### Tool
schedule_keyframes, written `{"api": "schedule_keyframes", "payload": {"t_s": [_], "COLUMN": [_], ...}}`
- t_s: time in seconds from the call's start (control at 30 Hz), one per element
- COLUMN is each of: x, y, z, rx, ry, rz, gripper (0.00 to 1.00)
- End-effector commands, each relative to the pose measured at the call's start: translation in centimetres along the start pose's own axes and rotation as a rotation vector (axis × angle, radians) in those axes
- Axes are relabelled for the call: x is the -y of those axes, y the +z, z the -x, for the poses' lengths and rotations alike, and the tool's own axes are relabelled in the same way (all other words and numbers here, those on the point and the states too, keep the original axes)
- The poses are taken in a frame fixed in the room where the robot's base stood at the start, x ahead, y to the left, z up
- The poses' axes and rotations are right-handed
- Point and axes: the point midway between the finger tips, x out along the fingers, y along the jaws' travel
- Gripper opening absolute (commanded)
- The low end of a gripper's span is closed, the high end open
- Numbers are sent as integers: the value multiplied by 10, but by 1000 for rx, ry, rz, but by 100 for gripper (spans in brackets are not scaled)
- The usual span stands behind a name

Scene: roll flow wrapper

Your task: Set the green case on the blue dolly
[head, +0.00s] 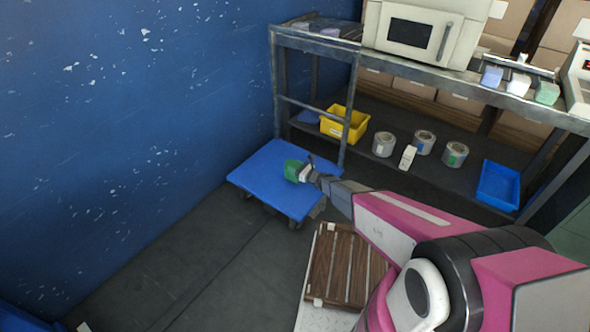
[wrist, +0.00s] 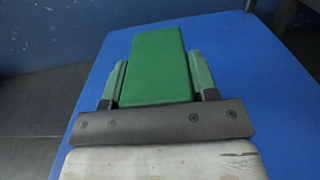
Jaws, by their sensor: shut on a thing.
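The green case (head: 293,170) is a small green block over the middle of the blue dolly (head: 270,165). In the wrist view the green case (wrist: 160,65) lies between the two fingers of my gripper (wrist: 158,80). My gripper (head: 304,172) is shut on it. The blue dolly's flat top (wrist: 235,75) spreads beneath and around the case. I cannot tell whether the case touches the dolly or is held just above it. The far part of the gripper hides the near end of the case.
A grey shelf (head: 300,42) with a white microwave (head: 408,32) stands behind the dolly. A yellow bin (head: 345,124), tape rolls (head: 384,144) and a blue tray (head: 497,185) are on its lower level. A blue wall (head: 120,120) rises at left. A brown slatted pallet (head: 345,265) lies in front.

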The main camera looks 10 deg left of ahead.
Motion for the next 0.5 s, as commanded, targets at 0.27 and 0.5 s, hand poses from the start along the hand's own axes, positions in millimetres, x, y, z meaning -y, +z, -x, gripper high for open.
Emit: {"api": "schedule_keyframes", "payload": {"t_s": [0.27,0.5], "x": [0,0], "y": [-8,-11], "z": [0,0], "rx": [2,1], "ry": [0,-1], "rz": [0,0], "gripper": [20,72]}}
